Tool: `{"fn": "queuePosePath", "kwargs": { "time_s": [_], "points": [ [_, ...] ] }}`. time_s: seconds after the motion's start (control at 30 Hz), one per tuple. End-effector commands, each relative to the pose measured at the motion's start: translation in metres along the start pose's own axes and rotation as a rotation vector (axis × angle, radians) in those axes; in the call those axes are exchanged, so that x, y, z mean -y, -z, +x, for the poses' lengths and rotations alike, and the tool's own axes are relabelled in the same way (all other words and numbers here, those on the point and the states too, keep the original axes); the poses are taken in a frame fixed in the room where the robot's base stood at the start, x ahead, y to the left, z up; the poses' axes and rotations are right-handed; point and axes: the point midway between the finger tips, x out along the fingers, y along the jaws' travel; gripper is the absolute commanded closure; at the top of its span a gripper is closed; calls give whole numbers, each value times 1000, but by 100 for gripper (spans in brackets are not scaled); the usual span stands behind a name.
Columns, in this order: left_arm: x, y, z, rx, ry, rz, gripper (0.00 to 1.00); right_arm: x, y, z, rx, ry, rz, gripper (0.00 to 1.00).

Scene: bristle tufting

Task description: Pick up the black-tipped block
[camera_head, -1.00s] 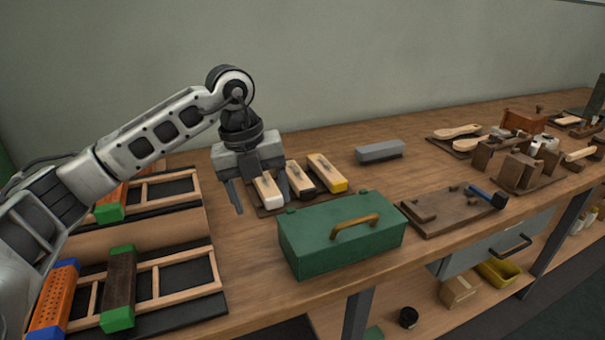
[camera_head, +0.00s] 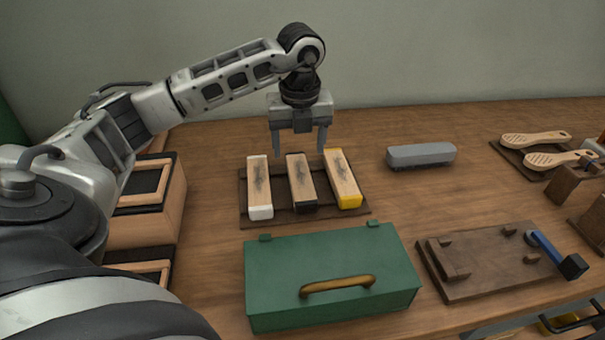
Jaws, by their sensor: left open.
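The black-tipped block (camera_head: 301,182) is a light wooden bar with a black near end and dark marks on top. It lies in the middle of a dark brown tray (camera_head: 245,219), between a white-tipped block (camera_head: 259,186) on its left and a yellow-tipped block (camera_head: 342,178) on its right. My left gripper (camera_head: 299,155) is open and empty, fingers pointing down, over the far end of the black-tipped block. The fingers appear to straddle its line; their exact height above it is hard to tell. My right gripper is out of view.
A green toolbox (camera_head: 330,265) with a brass handle stands in front of the tray. A grey block (camera_head: 421,155) lies to the right. A wooden fixture board (camera_head: 490,262) with a blue-handled tool (camera_head: 555,252) is at the right front. Bare bench lies between them.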

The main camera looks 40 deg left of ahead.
Motion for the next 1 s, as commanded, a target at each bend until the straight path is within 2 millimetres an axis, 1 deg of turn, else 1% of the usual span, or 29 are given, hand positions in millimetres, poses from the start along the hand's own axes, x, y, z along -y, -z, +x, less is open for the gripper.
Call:
{"fn": "queuePosePath", "kwargs": {
  "time_s": [0.03,0.1,0.2,0.37,0.63,0.77,0.97,1.0],
  "points": [
    [-1,0,11,-1,-3,0,33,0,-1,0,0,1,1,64],
    [0,0,22,-2,-2,0,33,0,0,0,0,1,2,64],
    [0,0,32,-1,-1,1,33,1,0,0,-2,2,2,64],
    [0,0,41,0,0,1,33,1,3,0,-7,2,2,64],
    [2,3,80,-2,-1,0,33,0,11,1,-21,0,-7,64],
    [3,3,88,-1,1,1,33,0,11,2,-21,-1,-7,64],
    [3,3,88,0,2,2,33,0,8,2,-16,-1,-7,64],
    [3,3,88,0,2,2,41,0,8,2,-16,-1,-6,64]
  ]
}}
